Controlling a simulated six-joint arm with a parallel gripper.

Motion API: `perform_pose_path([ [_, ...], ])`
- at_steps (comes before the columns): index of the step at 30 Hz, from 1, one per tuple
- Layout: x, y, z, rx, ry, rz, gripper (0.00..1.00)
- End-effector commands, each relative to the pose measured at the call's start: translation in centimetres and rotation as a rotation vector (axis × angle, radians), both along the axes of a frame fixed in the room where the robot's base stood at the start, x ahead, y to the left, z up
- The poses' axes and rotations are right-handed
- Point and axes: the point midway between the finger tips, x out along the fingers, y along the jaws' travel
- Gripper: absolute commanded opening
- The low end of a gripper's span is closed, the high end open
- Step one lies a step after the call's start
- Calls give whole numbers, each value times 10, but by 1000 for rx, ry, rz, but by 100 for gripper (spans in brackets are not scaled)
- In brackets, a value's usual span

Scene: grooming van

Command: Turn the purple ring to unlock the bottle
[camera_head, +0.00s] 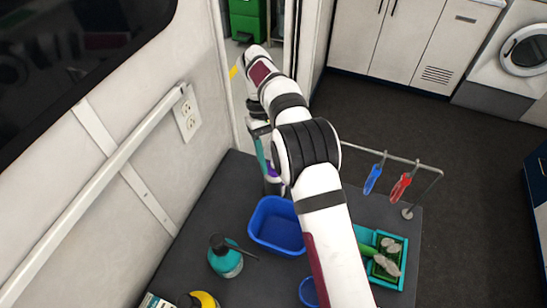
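A small patch of purple (271,170), likely the purple ring, shows low behind my arm at the far end of the dark table. A pale shape below it may be part of its bottle, but most of it is hidden by my arm. A narrow teal strip (261,152) stands just left of the purple; I cannot tell what it belongs to. My arm reaches away over the table and bends down at its far end beside the purple patch. My gripper's fingers are hidden or too small to make out, so contact with the ring cannot be told.
A blue bin (257,236) and a teal bottle with a black top (225,263) stand left of my arm. A teal tray (402,272) with a green brush is at right. A rail (405,160) holds blue and red tools. The wall borders the table's left.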

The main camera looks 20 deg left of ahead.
Motion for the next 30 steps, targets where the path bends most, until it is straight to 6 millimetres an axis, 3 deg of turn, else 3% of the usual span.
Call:
perform_pose_path([
  [1,0,0,0,0,0,1,0],
  [2,0,0,0,0,0,1,58],
  [6,0,0,0,0,0,1,83],
  [16,0,0,4,1,-1,0,83],
  [21,1,1,41,4,-4,-1,83],
  [30,5,-85,92,1,-2,-4,83],
])
